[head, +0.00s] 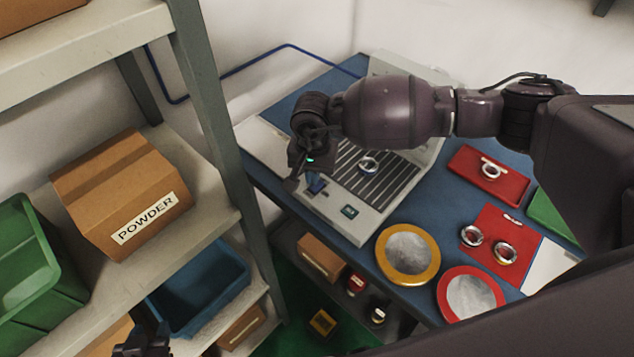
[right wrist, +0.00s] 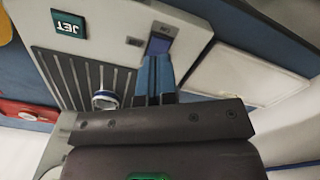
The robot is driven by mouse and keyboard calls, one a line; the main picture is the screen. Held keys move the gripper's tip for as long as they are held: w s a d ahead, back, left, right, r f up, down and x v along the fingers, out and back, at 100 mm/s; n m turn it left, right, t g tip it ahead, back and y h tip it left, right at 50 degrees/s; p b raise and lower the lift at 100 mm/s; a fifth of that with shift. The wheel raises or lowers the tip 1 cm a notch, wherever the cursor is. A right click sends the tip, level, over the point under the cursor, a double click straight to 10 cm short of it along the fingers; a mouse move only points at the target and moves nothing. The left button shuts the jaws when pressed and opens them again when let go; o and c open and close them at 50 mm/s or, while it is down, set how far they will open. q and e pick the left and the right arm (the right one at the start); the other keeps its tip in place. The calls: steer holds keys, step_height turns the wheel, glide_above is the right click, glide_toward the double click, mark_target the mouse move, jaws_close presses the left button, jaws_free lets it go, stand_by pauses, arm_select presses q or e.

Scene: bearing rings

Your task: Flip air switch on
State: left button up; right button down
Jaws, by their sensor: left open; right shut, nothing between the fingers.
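A pale grey machine (head: 348,229) with a ribbed top stands on the blue table. Its JET label (right wrist: 68,23) shows in the right wrist view. A small blue-grey panel (right wrist: 160,44), likely the air switch, lies on the machine just beyond my right fingertips. My right gripper (head: 314,184) points down at the machine's front-left corner, shut and empty. Its blue fingers (right wrist: 155,74) show close to the panel; I cannot tell whether they touch it. My left gripper (head: 143,342) is open at the bottom left, partly cut off.
A metal ring (head: 369,165) sits on the ribbed top. A yellow-rimmed dish (head: 408,255), a red-rimmed dish (head: 470,296) and red trays (head: 489,175) with rings lie right of the machine. A shelf with a POWDER box (head: 121,192) and a blue bin (head: 200,287) stands left.

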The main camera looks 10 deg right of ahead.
mark_target(313, 189)
steer(key=shift+r+p, duration=0.7)
steer(key=shift+r, duration=1.2)
